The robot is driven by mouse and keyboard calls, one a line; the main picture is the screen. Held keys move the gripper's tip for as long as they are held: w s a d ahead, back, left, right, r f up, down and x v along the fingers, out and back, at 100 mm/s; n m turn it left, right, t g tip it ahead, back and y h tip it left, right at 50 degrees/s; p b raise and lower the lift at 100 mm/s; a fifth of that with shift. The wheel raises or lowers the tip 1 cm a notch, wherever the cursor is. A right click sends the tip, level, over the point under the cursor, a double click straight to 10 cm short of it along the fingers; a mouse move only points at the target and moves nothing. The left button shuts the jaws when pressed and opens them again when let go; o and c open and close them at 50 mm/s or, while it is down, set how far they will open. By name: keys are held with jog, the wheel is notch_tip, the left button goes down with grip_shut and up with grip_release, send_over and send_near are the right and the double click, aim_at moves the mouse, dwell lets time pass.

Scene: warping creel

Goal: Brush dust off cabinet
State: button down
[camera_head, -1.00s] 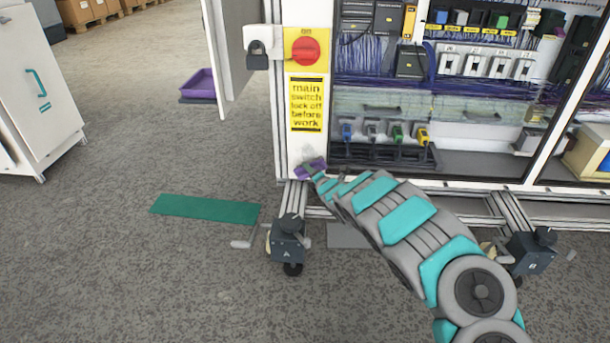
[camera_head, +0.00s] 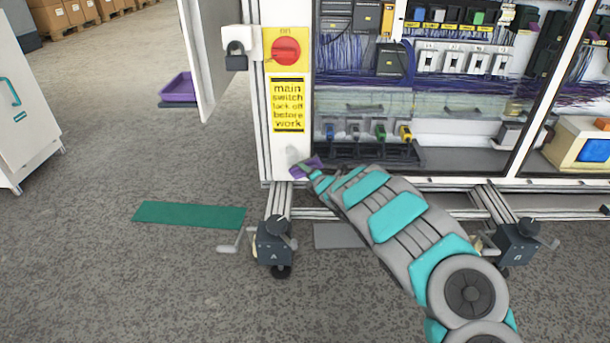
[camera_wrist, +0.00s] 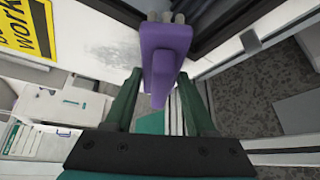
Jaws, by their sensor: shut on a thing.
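The cabinet (camera_head: 286,160) is a white frame with an open front showing wiring and modules. A grey dust smudge (camera_wrist: 120,58) marks its white post below the yellow warning label; in the head view a faint grey patch (camera_head: 293,155) shows there. My gripper (camera_wrist: 155,95) is shut on a purple brush (camera_wrist: 162,50), its bristles pointing at the post. In the head view the purple brush (camera_head: 306,166) is at the lower post, to the right of the smudge. I cannot tell whether the bristles touch the surface.
The open door (camera_head: 205,60) stands left. Crank-fitted feet (camera_head: 275,243) and a green strip (camera_head: 189,214) are below. A purple tray (camera_head: 178,88) lies behind. Floor at front left is clear.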

aim_at(295, 168)
jog(key=shift+w+r, duration=0.15)
jog(key=shift+r, duration=0.45)
jog(key=a+b, duration=0.3)
jog(key=shift+a+f, duration=0.1)
jog(key=shift+f, duration=0.15)
jog(key=shift+w+a+r, duration=0.1)
jog(key=shift+a+r, duration=0.1)
jog(key=shift+a, duration=1.65)
